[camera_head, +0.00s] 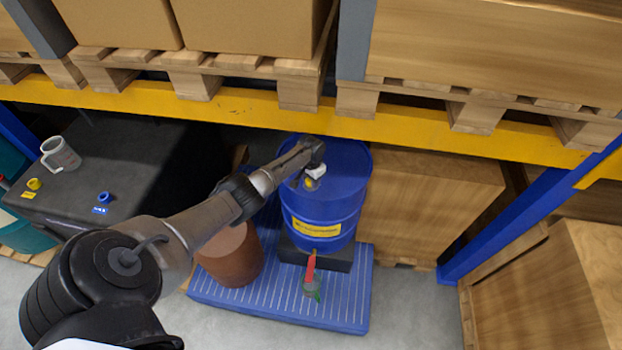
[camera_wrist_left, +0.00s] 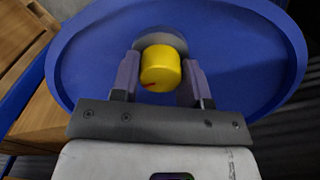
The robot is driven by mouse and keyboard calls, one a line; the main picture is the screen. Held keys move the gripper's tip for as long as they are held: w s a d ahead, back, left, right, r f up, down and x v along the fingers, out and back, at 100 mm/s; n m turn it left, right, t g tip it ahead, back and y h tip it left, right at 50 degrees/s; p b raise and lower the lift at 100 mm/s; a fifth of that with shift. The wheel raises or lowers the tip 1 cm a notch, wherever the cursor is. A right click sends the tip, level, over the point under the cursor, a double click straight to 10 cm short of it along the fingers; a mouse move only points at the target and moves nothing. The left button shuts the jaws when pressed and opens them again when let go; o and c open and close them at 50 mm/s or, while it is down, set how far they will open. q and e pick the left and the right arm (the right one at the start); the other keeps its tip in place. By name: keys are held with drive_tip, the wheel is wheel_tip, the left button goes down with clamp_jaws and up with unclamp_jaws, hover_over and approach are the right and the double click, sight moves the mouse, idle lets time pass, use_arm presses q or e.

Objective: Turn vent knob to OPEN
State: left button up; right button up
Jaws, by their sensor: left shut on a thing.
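The blue drum (camera_head: 330,212) stands upright under the rack, with a yellow label on its side. Its lid fills much of the left wrist view (camera_wrist_left: 240,50). The yellow vent knob (camera_wrist_left: 160,68) sits on a round grey plate on the lid and has a small red mark on its near lower edge. My left gripper (camera_head: 309,182) reaches down over the drum top. In the left wrist view its two fingers stand either side of the knob, shut on it. In the head view the gripper mostly hides the knob. My right gripper is not in view.
A yellow rack beam (camera_head: 420,127) runs close above and behind the drum. A brown bucket (camera_head: 228,262) stands left on the blue grated deck (camera_head: 230,303). A red tap lever (camera_head: 310,266) is at the drum's front, above a clear container (camera_head: 312,289).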

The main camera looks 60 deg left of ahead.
use_arm(q)
drive_tip(key=shift+m, duration=0.4)
drive_tip(key=o, duration=0.9)
drive_tip(key=shift+r, duration=0.1)
drive_tip(key=shift+r+p, duration=0.45)
drive_tip(key=shift+r, duration=3.2)
